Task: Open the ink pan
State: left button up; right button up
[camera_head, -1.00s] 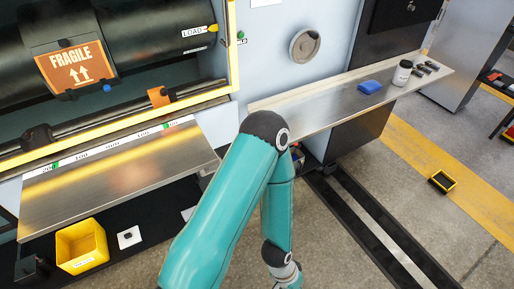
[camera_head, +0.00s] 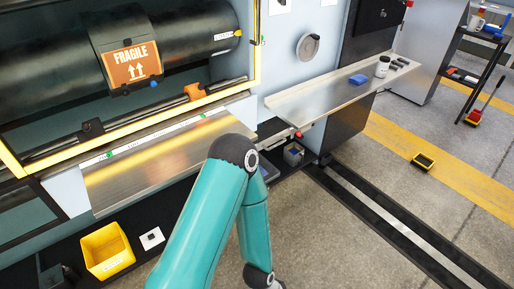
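A broad sloped metal panel (camera_head: 150,172) sits below the black roller (camera_head: 60,66) of the printing machine, under a white scale strip. I cannot tell which part is the ink pan; no label for it is readable. My teal arm rises from the bottom edge, bends at a dark elbow and runs back down, covering the panel's right end. Neither of my grippers shows in the head view.
A metal side shelf (camera_head: 325,98) holds a blue item (camera_head: 358,79) and a white jar (camera_head: 382,67). A yellow bin (camera_head: 107,251) stands at lower left. Black floor rails (camera_head: 385,220) run to the lower right. Open floor lies on the right, with a small yellow-black object (camera_head: 424,162).

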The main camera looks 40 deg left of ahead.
aim_at(276, 130)
jog(key=u, duration=0.65)
jog(key=k, duration=0.15)
jog(key=u, duration=0.4)
jog(key=i, duration=1.2)
jog(key=u, duration=2.85)
jog(key=k, duration=0.5)
jog(key=z, duration=0.05)
